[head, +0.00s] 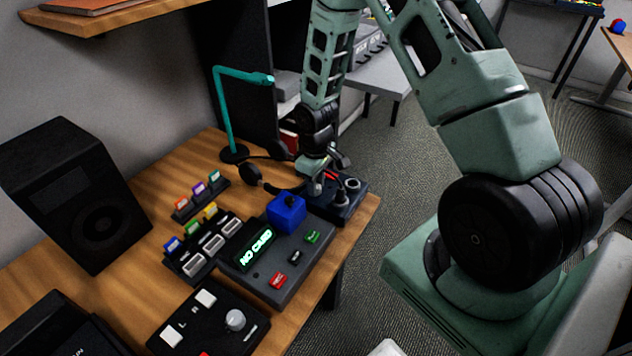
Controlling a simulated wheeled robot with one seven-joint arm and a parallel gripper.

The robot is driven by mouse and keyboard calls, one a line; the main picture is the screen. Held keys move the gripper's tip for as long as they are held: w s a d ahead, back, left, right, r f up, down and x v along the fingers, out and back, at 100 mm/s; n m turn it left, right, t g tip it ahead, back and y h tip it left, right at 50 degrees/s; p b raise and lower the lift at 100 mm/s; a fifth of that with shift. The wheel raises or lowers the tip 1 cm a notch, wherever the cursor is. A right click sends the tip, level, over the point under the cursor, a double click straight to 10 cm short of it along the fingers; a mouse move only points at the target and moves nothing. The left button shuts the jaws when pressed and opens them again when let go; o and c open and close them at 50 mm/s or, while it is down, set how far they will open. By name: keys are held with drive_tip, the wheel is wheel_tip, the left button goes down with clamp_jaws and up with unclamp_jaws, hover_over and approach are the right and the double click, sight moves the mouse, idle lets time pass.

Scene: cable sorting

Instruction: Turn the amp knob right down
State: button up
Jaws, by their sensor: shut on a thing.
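A dark box with pale round knobs, which looks like the amp (345,209), sits at the right end of the wooden desk. My gripper (319,184) reaches down over the left part of this box. It is shut on what appears to be the amp knob, which the fingers mostly hide. A second pale knob (352,184) shows uncovered to the right of the fingers. A short red mark shows beside the gripper on the box top. How far the held knob is turned cannot be read.
A console with a lit "NO CARD" display (257,249) and a blue cube (287,211) stands close left of the amp. A black box with a knob (236,320) is nearer. A teal lamp (224,110), headphones, and a black speaker (75,195) stand around. The desk's right edge is close.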

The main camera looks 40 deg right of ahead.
drive_tip(key=o, duration=1)
wheel_tip(320, 180, up, 18)
drive_tip(key=shift+f, duration=0.25)
idle(0.3)
drive_tip(key=s+a+r+n, duration=0.1)
drive_tip(key=s+a+r, duration=0.3)
drive_tip(key=a, duration=0.5)
drive_tip(key=s+a+r+n, duration=0.1)
drive_tip(key=s+a, duration=0.5)
drive_tip(key=a, duration=0.2)
drive_tip(key=s+a+r, duration=0.1)
drive_tip(key=s+a, duration=0.2)
drive_tip(key=s, duration=0.4)
drive_tip(key=s+a+n, duration=0.1)
drive_tip(key=s+a, duration=0.3)
drive_tip(key=s, duration=0.3)
drive_tip(key=shift+r+y, duration=0.3)
drive_tip(key=shift+r, duration=0.05)
